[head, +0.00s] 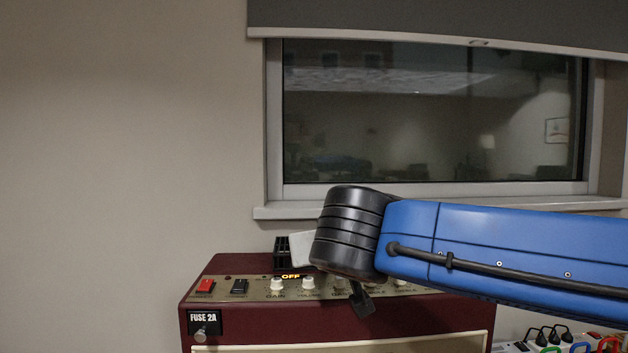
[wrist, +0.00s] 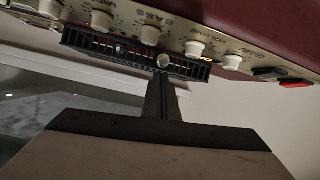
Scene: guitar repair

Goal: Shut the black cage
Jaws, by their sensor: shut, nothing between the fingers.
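The black cage (wrist: 110,48) is a long slatted strip beside the knob row in the wrist view. A round silver knob shows near its middle. In the head view only a small dark slatted piece of the cage (head: 282,251) shows behind the control panel; my arm hides the rest. I cannot tell how far open the cage is. My gripper (wrist: 161,78) is shut and empty, its fingertips close to the cage's middle by the silver knob. I cannot tell whether they touch.
The dark red amplifier (head: 235,267) has a panel of pale knobs, a red switch (head: 205,286), a black switch (head: 239,287) and a lit OFF sign. A fuse label (head: 203,318) is on its front. A window (head: 430,120) is behind. Cables and plugs (head: 560,340) lie lower right.

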